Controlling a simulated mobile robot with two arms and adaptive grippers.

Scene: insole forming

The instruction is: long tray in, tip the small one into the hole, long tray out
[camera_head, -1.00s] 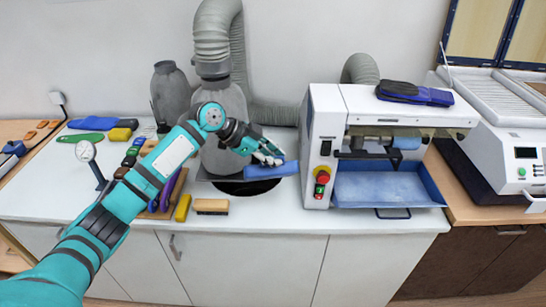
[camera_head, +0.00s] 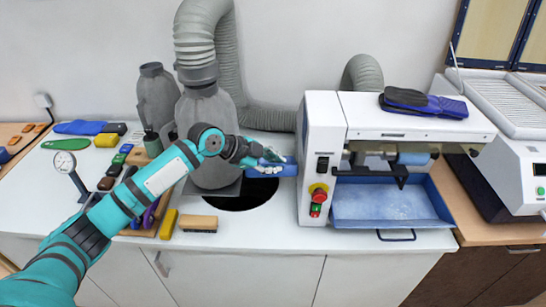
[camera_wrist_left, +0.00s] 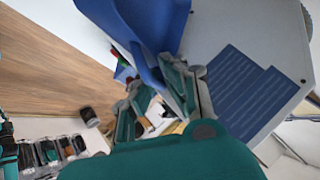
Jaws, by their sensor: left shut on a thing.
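My left gripper (camera_head: 272,161) is shut on the small blue tray (camera_head: 285,171), held over the right rim of the round dark hole (camera_head: 238,201) and close to the left side of the white machine. In the left wrist view, the small tray (camera_wrist_left: 145,25) rises from my fingers (camera_wrist_left: 160,100) and looks tilted. Its inside cannot be made out. The long blue tray (camera_head: 390,221) sits under the machine's roller, its pale, dusty-looking floor showing and its dark handle facing front. My right gripper is not in view.
The white machine (camera_head: 324,115) with red and green buttons stands right of the hole. A grey bottle-shaped vessel (camera_head: 206,120) with a hose stands behind the hole. A brush (camera_head: 198,224) and tools lie left of it. The counter in front of the hole is clear.

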